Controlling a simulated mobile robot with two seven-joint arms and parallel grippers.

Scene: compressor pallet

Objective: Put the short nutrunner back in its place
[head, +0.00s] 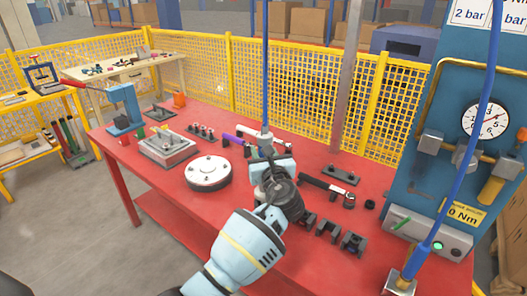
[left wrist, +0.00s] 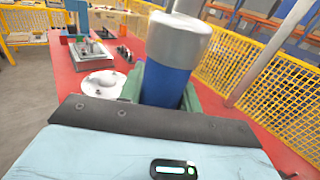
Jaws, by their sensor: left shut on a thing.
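My left gripper (head: 268,160) is over the middle of the red table and shut on a nutrunner. In the head view only the nutrunner's pale grey top (head: 263,135) shows clearly, with a blue hose rising from it; my gripper hides much of the rest. In the left wrist view the nutrunner (left wrist: 168,82) has a blue body and a grey metal top, and stands between the greenish fingers. Its lower end is hidden, so I cannot tell whether it touches anything. Several black holder blocks (head: 328,229) stand on the table right of my wrist. My right gripper is not in view.
A white round flange (head: 208,172) and a grey block fixture (head: 167,148) sit to the left. A black tool with a silver end (head: 327,189) lies to the right. A blue panel with a gauge (head: 485,118) and another blue hose (head: 455,175) stand at the right. Yellow fencing (head: 300,98) runs behind.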

